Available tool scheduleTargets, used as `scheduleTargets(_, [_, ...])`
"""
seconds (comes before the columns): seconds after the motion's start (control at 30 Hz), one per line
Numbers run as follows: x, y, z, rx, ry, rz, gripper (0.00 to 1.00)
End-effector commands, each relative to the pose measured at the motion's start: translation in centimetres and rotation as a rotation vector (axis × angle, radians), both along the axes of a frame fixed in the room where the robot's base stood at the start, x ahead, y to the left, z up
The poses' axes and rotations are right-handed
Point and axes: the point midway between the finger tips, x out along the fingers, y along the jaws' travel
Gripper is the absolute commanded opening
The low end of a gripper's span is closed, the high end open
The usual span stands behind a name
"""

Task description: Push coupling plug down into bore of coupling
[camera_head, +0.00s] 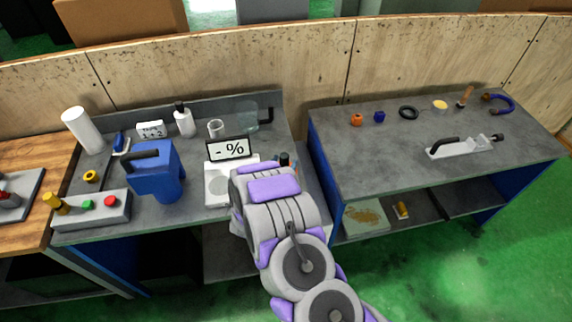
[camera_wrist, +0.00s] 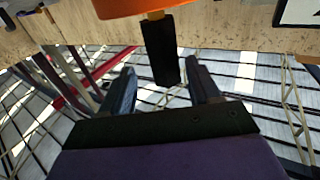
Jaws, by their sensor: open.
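My gripper (camera_wrist: 160,66) is open in the wrist view, with its two dark fingers apart. A black block-like part (camera_wrist: 162,50) stands in view between the fingers, with gaps to both sides. A short yellow neck joins it to an orange part (camera_wrist: 145,8) cut off by the top edge. I cannot tell whether these belong to the coupling or its plug. In the head view my purple and grey arm hides the gripper over the right end of the middle bench. I cannot clearly identify the coupling, its bore or the plug in either view.
The middle bench (camera_head: 130,225) carries a blue jug (camera_head: 155,172), a button box (camera_head: 92,212), a scale display (camera_head: 229,149) and a white bottle (camera_head: 184,122).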

Motion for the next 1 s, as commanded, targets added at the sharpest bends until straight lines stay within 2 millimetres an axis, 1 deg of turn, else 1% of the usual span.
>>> scheduleTargets(0.23, [2.9, -0.6, -0.7, 0.0, -0.002, -0.002, 0.62])
scheduleTargets(0.33, [4.3, -1.1, -0.6, 0.002, -0.004, -0.001, 0.62])
scheduleTargets(0.43, [4.9, -1.5, -0.6, 0.003, -0.001, -0.001, 0.62])
scheduleTargets(0.6, [4.9, -1.6, -0.7, 0.002, 0.001, -0.002, 0.62])
scheduleTargets(0.67, [4.9, -1.5, -0.7, 0.001, 0.002, -0.001, 0.57])
scheduleTargets(1.0, [4.7, -1.0, -0.7, -0.002, 0.0, 0.001, 0.24])
